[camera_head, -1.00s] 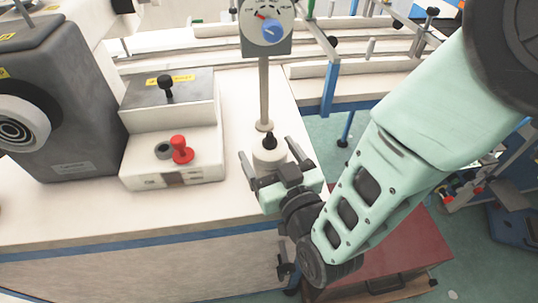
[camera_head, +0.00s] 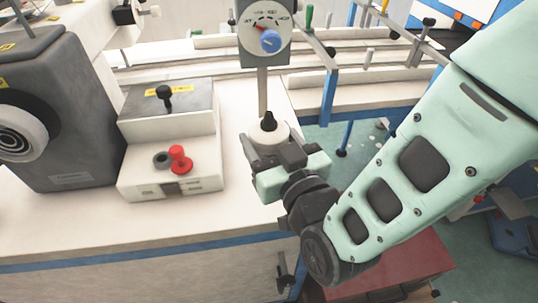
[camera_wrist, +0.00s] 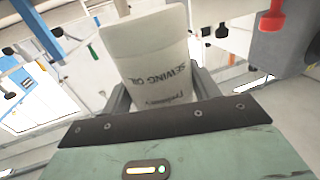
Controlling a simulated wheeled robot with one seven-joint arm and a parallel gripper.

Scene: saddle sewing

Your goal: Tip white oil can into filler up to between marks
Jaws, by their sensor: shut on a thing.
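My gripper (camera_head: 272,146) is shut on the white oil can (camera_head: 266,134), which has a black pointed spout (camera_head: 268,120) and stands about upright. In the wrist view the can (camera_wrist: 150,50) sits between the fingers, with upside-down "SEWING OIL" lettering. Left of it is a white machine box with a dark round opening (camera_head: 162,160), which looks like the filler. A red knob or cap (camera_head: 180,158) is beside the opening. A small dark window (camera_head: 170,188) is on the box front; any marks are too small to read. The can is apart from the box.
A post with a dial panel and blue knob (camera_head: 270,40) rises behind the can. A grey block with a black knob (camera_head: 165,95) backs the box. A big grey machine (camera_head: 65,110) is far left. The white tabletop (camera_head: 130,215) is clear in front.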

